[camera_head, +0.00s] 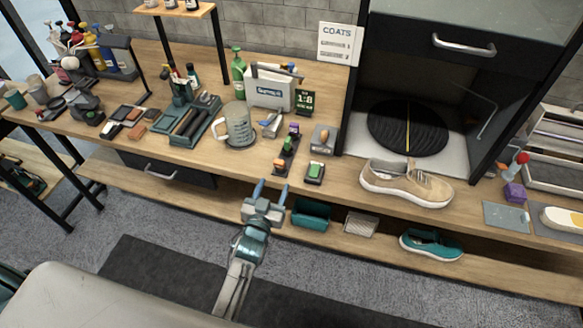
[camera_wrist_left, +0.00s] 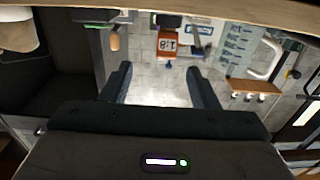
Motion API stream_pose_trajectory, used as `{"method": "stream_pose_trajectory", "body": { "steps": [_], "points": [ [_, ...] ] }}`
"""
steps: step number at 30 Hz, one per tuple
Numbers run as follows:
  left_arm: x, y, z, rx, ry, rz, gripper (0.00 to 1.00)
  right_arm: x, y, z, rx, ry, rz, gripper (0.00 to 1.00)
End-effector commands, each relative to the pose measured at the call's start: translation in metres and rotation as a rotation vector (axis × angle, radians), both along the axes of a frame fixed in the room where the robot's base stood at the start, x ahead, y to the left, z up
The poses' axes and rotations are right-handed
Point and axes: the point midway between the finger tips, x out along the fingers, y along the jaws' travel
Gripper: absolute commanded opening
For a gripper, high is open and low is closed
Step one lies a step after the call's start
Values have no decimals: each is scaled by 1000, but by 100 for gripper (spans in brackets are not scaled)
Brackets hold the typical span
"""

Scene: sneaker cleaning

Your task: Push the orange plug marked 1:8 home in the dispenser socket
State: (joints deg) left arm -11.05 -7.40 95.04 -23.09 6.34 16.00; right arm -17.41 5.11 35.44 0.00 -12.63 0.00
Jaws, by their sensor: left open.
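The orange plug (camera_head: 279,164) is at the front end of a small dark holder near the bench's front edge. In the left wrist view an orange block marked 1:8 (camera_wrist_left: 167,43), taken to be this plug, shows beyond the gap between my fingers, not touching them. I cannot tell how deep it sits. My left gripper (camera_head: 271,187) is open and empty, just in front of the bench edge; its fingers also show apart in the left wrist view (camera_wrist_left: 159,84). The white box (camera_head: 269,92), perhaps the dispenser, stands farther back. My right gripper is not in view.
Purple and green pieces (camera_head: 292,137) stand behind the orange plug. A green-topped block (camera_head: 315,171) is to its right. A mug (camera_head: 236,126), a black 1:8 sign (camera_head: 305,101) and a tan sneaker (camera_head: 405,184) are nearby. A teal bin (camera_head: 311,214) is on the lower shelf.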

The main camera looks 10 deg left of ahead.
Motion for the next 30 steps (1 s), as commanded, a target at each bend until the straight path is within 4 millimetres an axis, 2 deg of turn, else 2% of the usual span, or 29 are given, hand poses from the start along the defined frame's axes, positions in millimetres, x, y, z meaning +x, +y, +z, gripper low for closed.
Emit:
{"method": "stream_pose_trajectory", "body": {
  "steps": [6,11,14,21,25,30],
  "points": [
    [35,0,0,0,-3,0,55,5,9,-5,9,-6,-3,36],
    [50,0,0,-1,-1,0,55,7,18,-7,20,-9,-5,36],
    [57,1,0,0,-1,0,55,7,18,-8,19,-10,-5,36],
    [91,7,-4,-1,0,0,55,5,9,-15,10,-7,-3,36],
    [102,7,-3,-1,1,0,55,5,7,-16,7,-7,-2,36],
    [104,7,-3,-1,2,0,55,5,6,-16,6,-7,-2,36]
  ]
}}
